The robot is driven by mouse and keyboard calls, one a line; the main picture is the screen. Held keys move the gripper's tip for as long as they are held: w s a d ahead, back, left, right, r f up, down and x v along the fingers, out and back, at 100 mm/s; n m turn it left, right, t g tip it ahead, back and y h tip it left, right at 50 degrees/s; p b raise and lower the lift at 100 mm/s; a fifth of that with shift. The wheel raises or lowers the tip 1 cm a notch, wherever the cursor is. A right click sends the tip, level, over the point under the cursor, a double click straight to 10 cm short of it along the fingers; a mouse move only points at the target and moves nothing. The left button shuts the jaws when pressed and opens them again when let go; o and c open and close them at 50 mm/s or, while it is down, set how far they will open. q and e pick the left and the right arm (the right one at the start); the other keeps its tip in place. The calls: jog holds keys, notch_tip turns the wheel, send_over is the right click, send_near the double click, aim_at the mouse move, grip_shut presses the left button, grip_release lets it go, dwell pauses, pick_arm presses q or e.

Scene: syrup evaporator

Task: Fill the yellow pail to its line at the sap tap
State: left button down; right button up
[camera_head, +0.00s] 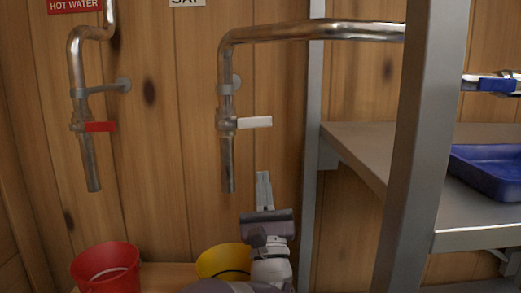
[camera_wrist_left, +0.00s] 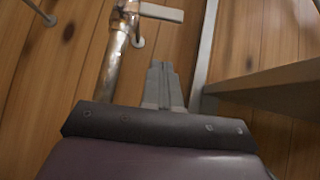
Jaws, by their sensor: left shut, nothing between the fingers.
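The sap tap (camera_head: 227,160) is a metal pipe with a white lever handle (camera_head: 254,122), pointing right, under a partly cut-off sign (camera_head: 187,2). The yellow pail (camera_head: 222,260) stands on a wooden surface below the spout, partly hidden by my left arm. My left gripper (camera_head: 263,178) is shut and empty, pointing up, to the right of the spout and below the handle. In the left wrist view the shut fingers (camera_wrist_left: 161,70) are right of the pipe (camera_wrist_left: 112,62), with the white handle (camera_wrist_left: 161,12) beyond. The pail's fill level cannot be seen. My right gripper is out of view.
A hot water tap (camera_head: 88,160) with a red handle (camera_head: 101,127) is at the left, with a red pail (camera_head: 106,268) below. A metal shelf frame (camera_head: 415,150) stands to the right, holding a blue tray (camera_head: 488,168).

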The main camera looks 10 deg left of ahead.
aim_at(245, 123)
pick_arm(q)
jog(key=w+a+r+b, duration=0.1)
jog(key=w+r+b, duration=0.1)
jog(key=r, duration=0.5)
jog(key=shift+w+a+r, duration=0.15)
jog(key=shift+w+r, duration=0.1)
jog(key=shift+w, duration=0.4)
jog(key=shift+w, duration=0.1)
